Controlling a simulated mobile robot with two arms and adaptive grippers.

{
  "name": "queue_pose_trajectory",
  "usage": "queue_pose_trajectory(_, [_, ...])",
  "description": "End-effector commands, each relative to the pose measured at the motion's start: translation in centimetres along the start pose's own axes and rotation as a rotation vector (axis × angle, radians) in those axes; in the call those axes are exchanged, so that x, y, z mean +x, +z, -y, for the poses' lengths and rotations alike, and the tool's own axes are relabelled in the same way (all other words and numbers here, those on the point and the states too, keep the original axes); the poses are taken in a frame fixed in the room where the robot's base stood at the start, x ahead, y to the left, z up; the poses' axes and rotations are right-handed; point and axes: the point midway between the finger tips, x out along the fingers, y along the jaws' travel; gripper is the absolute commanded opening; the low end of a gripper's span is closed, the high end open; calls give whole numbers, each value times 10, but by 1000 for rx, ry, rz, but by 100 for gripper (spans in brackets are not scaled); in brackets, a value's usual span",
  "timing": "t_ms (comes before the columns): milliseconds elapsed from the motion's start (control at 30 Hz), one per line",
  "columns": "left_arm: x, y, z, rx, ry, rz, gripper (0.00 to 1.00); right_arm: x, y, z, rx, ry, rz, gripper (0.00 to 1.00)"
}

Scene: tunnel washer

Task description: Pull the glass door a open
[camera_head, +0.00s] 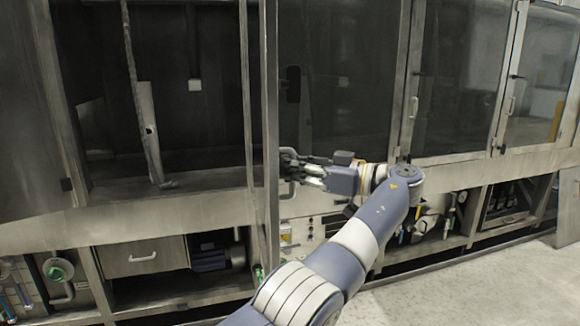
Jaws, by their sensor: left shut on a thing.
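My left gripper (298,170) is at the middle of the view, its fingers pointing left at a vertical metal door frame (271,90). It is shut on a curved metal handle (288,190) beside that frame; the fingers hide part of the handle. The frame is seen nearly edge-on and reaches down past the machine's sill, so this glass door seems to stand out from the front. How far it is open I cannot tell. Dark glass (340,75) shows right of the frame. My right gripper is not in view.
Further glass doors (462,80) with metal handles (413,107) line the machine on the right. A dark bay (205,125) is on the left. Below it are a drawer (143,257) and open lower compartments. Pale floor (450,285) is clear at the bottom right.

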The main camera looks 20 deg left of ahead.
Motion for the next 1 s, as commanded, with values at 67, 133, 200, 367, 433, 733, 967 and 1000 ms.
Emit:
queue_pose_trajectory(67, [-2, 8, 1, 18, -5, 11, 0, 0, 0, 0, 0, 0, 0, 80])
queue_pose_trajectory(133, [-2, 8, 1, 17, -6, 11, 0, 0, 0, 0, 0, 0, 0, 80])
queue_pose_trajectory(200, [-2, 8, 1, 17, -6, 12, 0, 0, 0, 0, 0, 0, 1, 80])
queue_pose_trajectory(367, [-2, 8, 1, 17, -6, 12, 0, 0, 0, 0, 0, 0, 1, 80])
queue_pose_trajectory(433, [-2, 8, 1, 17, -6, 12, 0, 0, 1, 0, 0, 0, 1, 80])
queue_pose_trajectory(733, [-1, 5, 0, 10, -5, 8, 33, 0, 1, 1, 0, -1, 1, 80])
queue_pose_trajectory(967, [-1, 3, 0, 5, -4, 5, 33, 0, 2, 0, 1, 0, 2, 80])
queue_pose_trajectory(1000, [-1, 2, 0, 5, -4, 4, 33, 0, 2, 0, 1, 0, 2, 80])
